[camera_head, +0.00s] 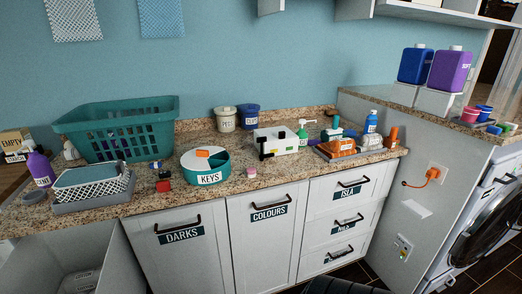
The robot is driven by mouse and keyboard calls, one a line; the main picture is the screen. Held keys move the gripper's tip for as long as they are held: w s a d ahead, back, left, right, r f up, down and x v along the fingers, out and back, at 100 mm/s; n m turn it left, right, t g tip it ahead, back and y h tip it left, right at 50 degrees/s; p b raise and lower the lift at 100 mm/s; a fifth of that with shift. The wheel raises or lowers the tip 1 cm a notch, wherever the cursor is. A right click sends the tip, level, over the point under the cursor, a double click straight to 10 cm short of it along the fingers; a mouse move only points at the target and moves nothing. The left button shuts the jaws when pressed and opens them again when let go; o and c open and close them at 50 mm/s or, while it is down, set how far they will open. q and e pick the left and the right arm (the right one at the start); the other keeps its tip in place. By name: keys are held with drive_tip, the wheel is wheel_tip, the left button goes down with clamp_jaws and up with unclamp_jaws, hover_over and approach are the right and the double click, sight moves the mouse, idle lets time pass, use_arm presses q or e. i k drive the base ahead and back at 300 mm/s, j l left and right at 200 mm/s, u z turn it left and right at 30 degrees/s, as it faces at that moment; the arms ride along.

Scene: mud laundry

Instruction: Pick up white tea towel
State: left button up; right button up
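A white cloth with a fine dark grid pattern (74,19) hangs flat on the blue wall at the upper left, its top cut off by the picture edge. A light blue patterned cloth (161,18) hangs to its right. On the counter at the left, a white piece with a dark diamond pattern (98,191) lies with a blue-green piece (88,176) on a grey tray (92,204). I cannot tell for sure whether these are folded towels. Neither of my grippers is in view.
A teal laundry basket (118,128) stands behind the tray, with a purple bottle (40,168) to the left. A teal KEYS tub (208,178), a white box (275,141) and an orange iron-like item (337,149) crowd the granite counter (230,187). White cabinets (266,235) are below.

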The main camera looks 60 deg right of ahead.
sight(364, 142)
drive_tip(key=z, duration=2.75)
